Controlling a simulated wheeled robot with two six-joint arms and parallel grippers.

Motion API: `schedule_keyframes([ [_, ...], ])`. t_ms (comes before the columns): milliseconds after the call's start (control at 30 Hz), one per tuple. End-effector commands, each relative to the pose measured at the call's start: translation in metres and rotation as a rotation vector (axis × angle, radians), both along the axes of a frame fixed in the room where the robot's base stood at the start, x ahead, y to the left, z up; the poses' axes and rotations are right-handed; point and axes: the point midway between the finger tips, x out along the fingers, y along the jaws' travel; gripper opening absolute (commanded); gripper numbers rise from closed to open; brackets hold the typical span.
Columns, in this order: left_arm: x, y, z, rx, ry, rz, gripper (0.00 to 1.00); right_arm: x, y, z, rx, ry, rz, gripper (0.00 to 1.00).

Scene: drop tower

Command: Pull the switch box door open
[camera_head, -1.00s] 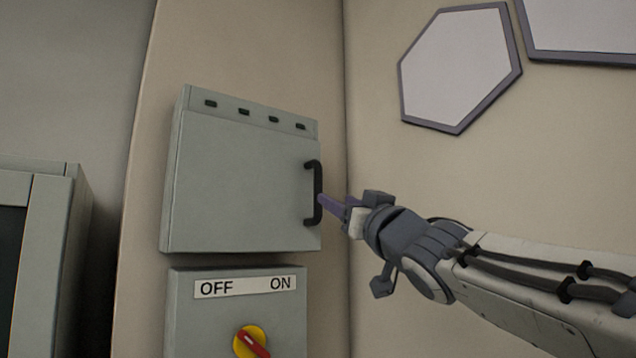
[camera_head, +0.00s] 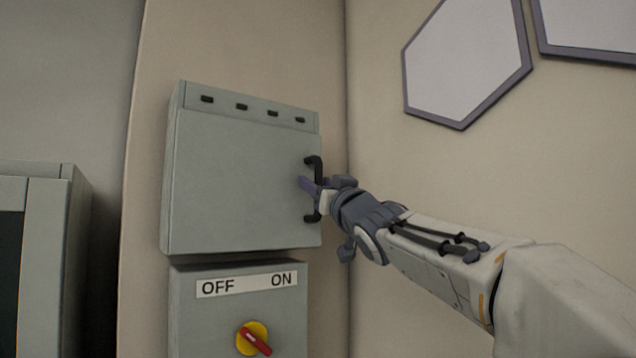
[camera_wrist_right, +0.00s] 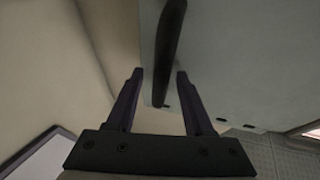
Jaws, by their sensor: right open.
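The grey switch box (camera_head: 230,180) hangs on the wall with its door shut. Its black handle (camera_head: 314,166) is upright near the door's right edge. My right gripper (camera_head: 304,185) is at the handle's middle and hides that part of it in the head view. In the right wrist view the gripper (camera_wrist_right: 159,88) is open, with its two dark fingers apart. The dark handle bar (camera_wrist_right: 168,50) shows between and beyond the fingertips, with space on both sides. Whether a finger touches the handle or the door cannot be told. My left gripper is not in view.
Below the box is a grey panel (camera_head: 190,325) with an OFF/ON label (camera_head: 247,284) and a red and yellow rotary knob (camera_head: 253,338). A grey cabinet (camera_head: 50,260) stands at left. Hexagonal panels (camera_head: 467,62) are on the right wall.

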Motion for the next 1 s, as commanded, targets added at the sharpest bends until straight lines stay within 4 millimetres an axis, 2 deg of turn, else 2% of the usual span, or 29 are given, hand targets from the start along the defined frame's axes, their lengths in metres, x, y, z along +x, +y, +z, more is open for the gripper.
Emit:
schedule_keyframes([
  [33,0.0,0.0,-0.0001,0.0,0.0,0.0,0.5,-0.0002,0.0,-0.0002,0.0,0.0,0.0,0.52],
  [167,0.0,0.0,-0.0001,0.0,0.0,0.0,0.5,-0.0002,-0.0001,-0.0002,0.0,0.0,0.0,0.02],
  [200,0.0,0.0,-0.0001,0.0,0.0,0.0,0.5,-0.0002,-0.0002,-0.0002,0.0,0.0,0.0,0.0],
  [1000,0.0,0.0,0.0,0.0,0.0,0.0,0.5,-0.0001,-0.0006,-0.0004,0.0,0.001,-0.001,0.0],
])
